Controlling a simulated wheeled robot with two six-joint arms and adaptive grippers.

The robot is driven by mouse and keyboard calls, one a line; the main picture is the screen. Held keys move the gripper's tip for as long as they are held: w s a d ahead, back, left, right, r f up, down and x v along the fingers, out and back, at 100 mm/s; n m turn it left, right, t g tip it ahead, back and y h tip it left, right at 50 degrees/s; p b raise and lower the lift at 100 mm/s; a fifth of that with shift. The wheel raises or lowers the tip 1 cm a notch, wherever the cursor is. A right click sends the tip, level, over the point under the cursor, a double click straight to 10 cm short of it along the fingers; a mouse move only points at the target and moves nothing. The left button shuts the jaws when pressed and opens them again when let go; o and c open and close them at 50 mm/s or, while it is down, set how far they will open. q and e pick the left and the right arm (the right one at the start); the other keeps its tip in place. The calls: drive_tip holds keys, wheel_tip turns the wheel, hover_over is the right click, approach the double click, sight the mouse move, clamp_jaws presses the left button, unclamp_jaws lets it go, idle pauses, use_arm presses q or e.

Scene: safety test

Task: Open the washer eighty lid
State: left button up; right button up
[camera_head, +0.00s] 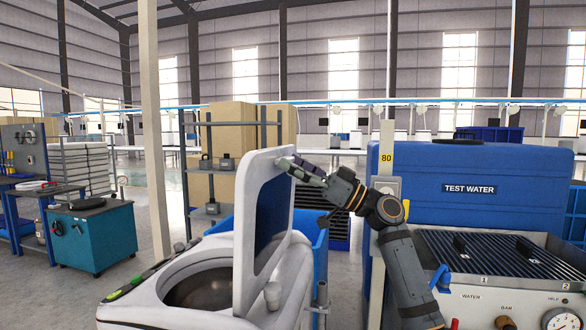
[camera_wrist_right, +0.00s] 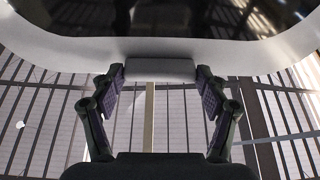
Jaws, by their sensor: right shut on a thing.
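The white washer (camera_head: 282,310) stands at the front centre, with its round drum opening (camera_head: 200,288) in view. Its lid (camera_head: 246,215), a white frame around a dark window, is raised and stands close to upright. My right gripper (camera_head: 292,164) is at the upper edge of the lid. In the right wrist view, the two fingers of the right gripper (camera_wrist_right: 160,78) are on either side of a pale tab (camera_wrist_right: 160,70) on the lid edge (camera_wrist_right: 200,52). The fingers are shut on this tab. My left gripper is out of view.
A blue tank (camera_head: 520,195) labelled TEST WATER stands right of a post with an "80" sign (camera_head: 386,157). A ribbed bench (camera_head: 495,250) is at the right. A blue bin (camera_head: 319,265) stands behind the washer. A teal cabinet (camera_head: 95,240) is at the left, with open floor beside it.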

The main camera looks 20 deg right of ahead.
drive_tip(key=o, duration=1.7)
drive_tip(key=v, duration=1.2)
